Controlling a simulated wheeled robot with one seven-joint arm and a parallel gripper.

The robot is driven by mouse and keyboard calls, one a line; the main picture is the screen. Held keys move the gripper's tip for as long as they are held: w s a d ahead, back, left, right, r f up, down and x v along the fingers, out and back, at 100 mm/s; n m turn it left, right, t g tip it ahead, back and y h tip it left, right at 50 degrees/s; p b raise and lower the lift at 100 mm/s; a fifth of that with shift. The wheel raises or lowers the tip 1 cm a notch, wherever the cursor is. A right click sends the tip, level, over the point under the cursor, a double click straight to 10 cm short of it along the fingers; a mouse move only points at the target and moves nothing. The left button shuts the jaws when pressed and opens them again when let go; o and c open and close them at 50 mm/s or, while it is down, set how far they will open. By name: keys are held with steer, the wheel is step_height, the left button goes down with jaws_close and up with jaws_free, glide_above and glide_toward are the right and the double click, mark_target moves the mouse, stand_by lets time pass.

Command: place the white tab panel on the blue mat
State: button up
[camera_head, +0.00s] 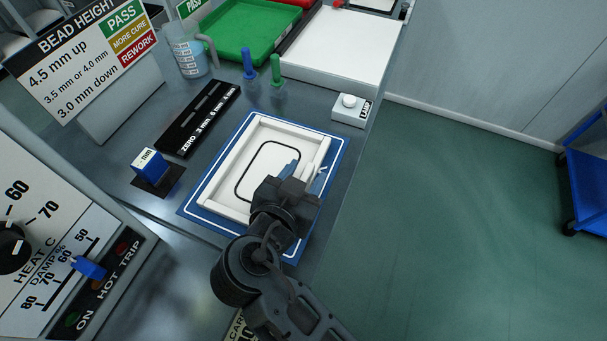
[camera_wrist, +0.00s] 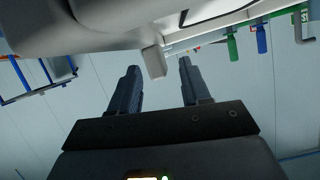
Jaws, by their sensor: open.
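The white tab panel (camera_head: 232,162) is a shallow white frame with raised rims and a black rounded outline inside. In the head view it lies flat within the border of the blue mat (camera_head: 212,222), with blue showing around it. My gripper (camera_head: 304,173) is over the panel's right side, its jaws open. In the wrist view, a white tab (camera_wrist: 153,60) stands between the two fingertips of my gripper (camera_wrist: 159,66), with a gap visible on each side. My gripper and wrist hide part of the panel's lower right and the mat there.
A black gauge strip (camera_head: 198,118) and a blue block (camera_head: 149,162) lie left of the mat. A white timer box (camera_head: 350,111) sits near the bench's right edge.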

steer(key=shift+r, duration=0.1)
steer(key=b+v, duration=0.1)
steer(key=v, duration=1)
steer(key=shift+s+a, duration=0.1)
steer(key=shift+s, duration=0.05)
steer(key=shift+s+r, duration=0.15)
steer(key=shift+s, duration=0.15)
